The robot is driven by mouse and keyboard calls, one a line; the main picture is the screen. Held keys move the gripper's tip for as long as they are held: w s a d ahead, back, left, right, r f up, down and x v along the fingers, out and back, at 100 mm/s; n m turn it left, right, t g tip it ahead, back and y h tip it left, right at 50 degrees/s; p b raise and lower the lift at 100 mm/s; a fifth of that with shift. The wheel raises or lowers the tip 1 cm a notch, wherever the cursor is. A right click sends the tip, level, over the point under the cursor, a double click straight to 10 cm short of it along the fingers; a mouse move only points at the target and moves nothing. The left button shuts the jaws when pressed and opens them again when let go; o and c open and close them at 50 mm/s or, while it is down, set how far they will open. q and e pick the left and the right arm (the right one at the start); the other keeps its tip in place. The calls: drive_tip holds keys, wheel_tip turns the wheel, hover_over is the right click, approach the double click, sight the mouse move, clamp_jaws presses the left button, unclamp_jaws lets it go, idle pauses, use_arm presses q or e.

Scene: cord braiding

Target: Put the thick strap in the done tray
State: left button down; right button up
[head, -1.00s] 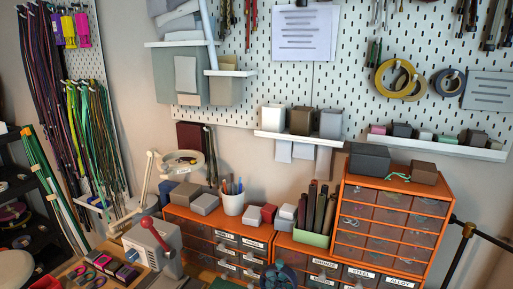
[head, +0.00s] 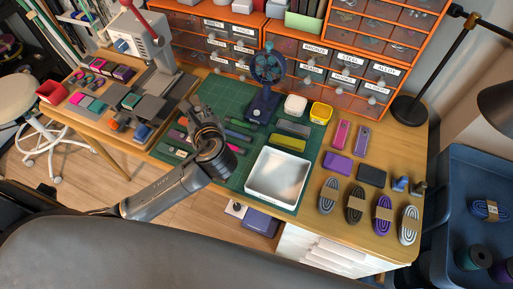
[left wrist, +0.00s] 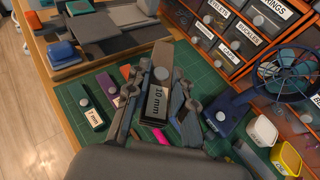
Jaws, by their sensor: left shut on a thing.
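My left gripper (head: 204,118) is over the left part of the green cutting mat (head: 223,97). In the left wrist view its fingers (left wrist: 158,98) are shut on a dark grey-brown strap piece (left wrist: 160,74) with a pale round stud and a "10 mm" label. How high it is above the mat I cannot tell. A white, empty tray (head: 277,197) sits on the front right of the mat, right of my left gripper. A teal piece labelled "7 mm" (left wrist: 84,104) lies to the left in the wrist view. My right gripper is not in view.
Coiled cords (head: 355,203) line the table's right. A blue bin (head: 457,173) stands beyond that edge.

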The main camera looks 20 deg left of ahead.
sight(198, 102)
use_arm(q)
drive_tip(key=shift+w+a+f, duration=0.1)
drive_tip(key=shift+w+f, duration=0.1)
drive_tip(key=shift+f, duration=0.05)
drive_tip(key=x, duration=0.6)
drive_tip(key=shift+w+f, duration=0.25)
drive_tip(key=shift+w, duration=0.2)
drive_tip(key=w+a+f, duration=0.1)
drive_tip(key=w+f, duration=0.1)
drive_tip(key=w+a+f, duration=0.1)
drive_tip(key=w+f, duration=0.1)
drive_tip(key=w+a+f+b, duration=0.1)
drive_tip(key=w+f, duration=0.1)
drive_tip(key=shift+a+f, duration=0.1)
drive_tip(key=shift+a, duration=0.1)
drive_tip(key=shift+w+a+f, duration=0.2)
drive_tip(key=shift+w+f, duration=0.05)
drive_tip(key=shift+f, duration=0.2)
wheel_tip(198, 102, down, 3)
drive_tip(key=shift+w+f+b, duration=0.1)
drive_tip(key=shift+b, duration=0.2)
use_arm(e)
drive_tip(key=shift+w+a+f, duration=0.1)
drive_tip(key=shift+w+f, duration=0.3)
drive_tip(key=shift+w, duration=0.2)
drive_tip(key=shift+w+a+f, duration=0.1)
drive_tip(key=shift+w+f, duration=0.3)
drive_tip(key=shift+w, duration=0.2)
